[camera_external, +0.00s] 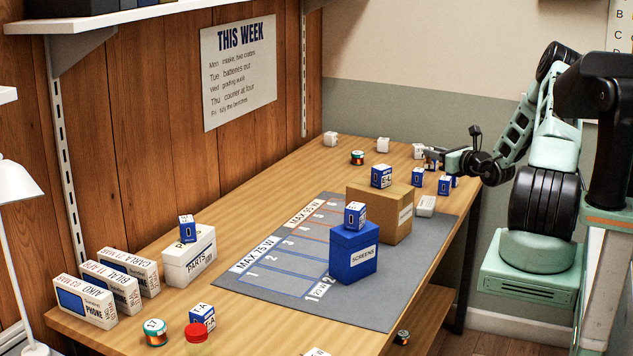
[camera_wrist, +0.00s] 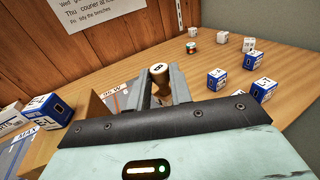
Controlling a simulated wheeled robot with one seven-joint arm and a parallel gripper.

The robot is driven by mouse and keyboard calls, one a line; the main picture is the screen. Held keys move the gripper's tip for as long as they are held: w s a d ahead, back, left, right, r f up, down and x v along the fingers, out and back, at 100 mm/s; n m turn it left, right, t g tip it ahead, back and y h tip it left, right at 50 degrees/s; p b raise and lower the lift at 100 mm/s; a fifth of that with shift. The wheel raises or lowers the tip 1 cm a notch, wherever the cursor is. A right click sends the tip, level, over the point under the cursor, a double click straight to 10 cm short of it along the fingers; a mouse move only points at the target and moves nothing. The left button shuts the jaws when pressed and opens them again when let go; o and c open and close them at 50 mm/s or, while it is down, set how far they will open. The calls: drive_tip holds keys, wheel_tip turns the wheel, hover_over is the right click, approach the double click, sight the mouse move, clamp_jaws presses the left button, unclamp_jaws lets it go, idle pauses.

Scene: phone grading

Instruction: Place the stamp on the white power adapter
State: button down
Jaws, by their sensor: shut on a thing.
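My gripper (camera_external: 436,157) is at the far right of the table in the external view. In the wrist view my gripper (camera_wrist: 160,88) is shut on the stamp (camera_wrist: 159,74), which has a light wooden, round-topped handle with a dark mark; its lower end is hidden. I cannot tell which cube is the white power adapter.
Blue-and-white cubes (camera_external: 445,185) stand near the right edge; some show in the wrist view (camera_wrist: 217,79). A cardboard box (camera_external: 402,220) and a blue SCREENS box (camera_external: 353,262) stand on the grey mat (camera_external: 290,315), each with a cube on top.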

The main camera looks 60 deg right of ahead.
wheel_tip(320, 180, down, 10)
drive_tip(key=shift+s+d+r+p, duration=0.1)
drive_tip(key=shift+p, duration=0.45)
drive_tip(key=c, duration=1.3)
unclamp_jaws()
drive_tip(key=shift+o, duration=0.2)
drive_tip(key=shift+s, duration=0.1)
drive_tip(key=b+v, duration=0.2)
drive_tip(key=v, duration=0.9)
drive_tip(key=shift+s+a, duration=0.25)
drive_tip(key=shift+s, duration=0.1)
